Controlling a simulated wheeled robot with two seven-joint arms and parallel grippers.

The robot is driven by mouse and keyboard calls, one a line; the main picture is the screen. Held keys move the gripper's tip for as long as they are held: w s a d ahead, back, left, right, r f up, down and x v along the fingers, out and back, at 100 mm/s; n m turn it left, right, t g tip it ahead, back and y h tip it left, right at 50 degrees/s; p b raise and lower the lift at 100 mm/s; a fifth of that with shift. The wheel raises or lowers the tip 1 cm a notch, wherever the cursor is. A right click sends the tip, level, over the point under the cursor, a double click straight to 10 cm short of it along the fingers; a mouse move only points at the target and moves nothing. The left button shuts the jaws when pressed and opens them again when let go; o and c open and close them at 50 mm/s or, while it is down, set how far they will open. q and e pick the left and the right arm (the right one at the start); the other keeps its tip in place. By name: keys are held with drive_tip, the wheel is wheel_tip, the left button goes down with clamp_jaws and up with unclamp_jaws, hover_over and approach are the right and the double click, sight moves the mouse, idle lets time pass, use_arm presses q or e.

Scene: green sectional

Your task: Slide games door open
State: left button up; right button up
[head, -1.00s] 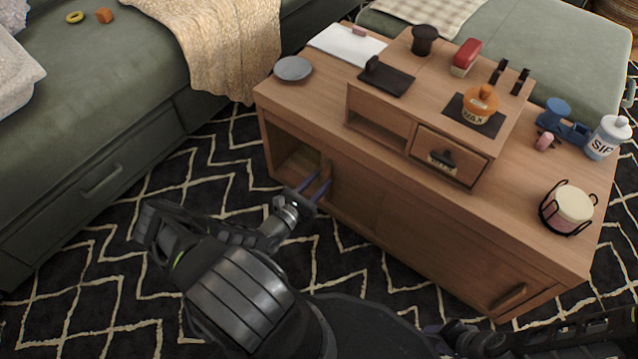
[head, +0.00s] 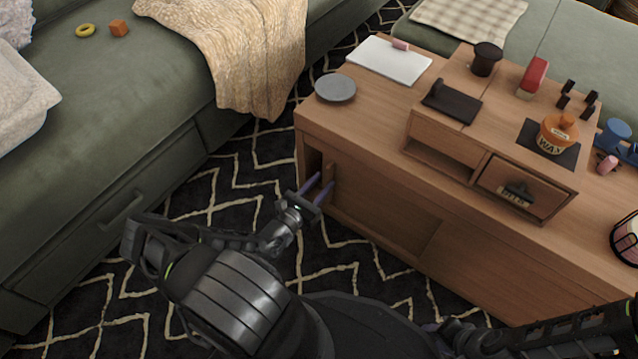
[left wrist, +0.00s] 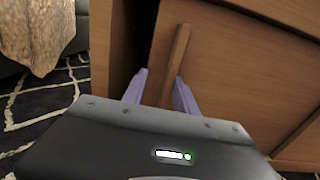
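The wooden cabinet (head: 470,270) has a sliding door (head: 375,205) at its left end with an upright wooden handle (head: 330,175). A narrow dark gap shows left of this door. No games label is readable. My left gripper (head: 320,186) is at the handle with its purple fingers apart. In the left wrist view, the handle (left wrist: 178,55) stands between the fingers (left wrist: 160,90), close to the right one, with space beside the left one. My right gripper (head: 430,328) is low in the head view, partly hidden; its opening cannot be made out.
A plate (head: 335,88), a wax tin (head: 555,138) and other small items stand on the cabinet. The green sofa (head: 90,170) stands at left, with patterned rug (head: 235,170) between.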

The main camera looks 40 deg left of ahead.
use_arm(q)
drive_tip(key=shift+a, duration=0.1)
idle(0.3)
drive_tip(key=s+p, duration=0.2)
drive_tip(key=s, duration=0.7)
drive_tip(key=shift+p, duration=0.3)
idle(0.4)
drive_tip(key=shift+w+d, duration=0.1)
drive_tip(key=shift+d, duration=0.1)
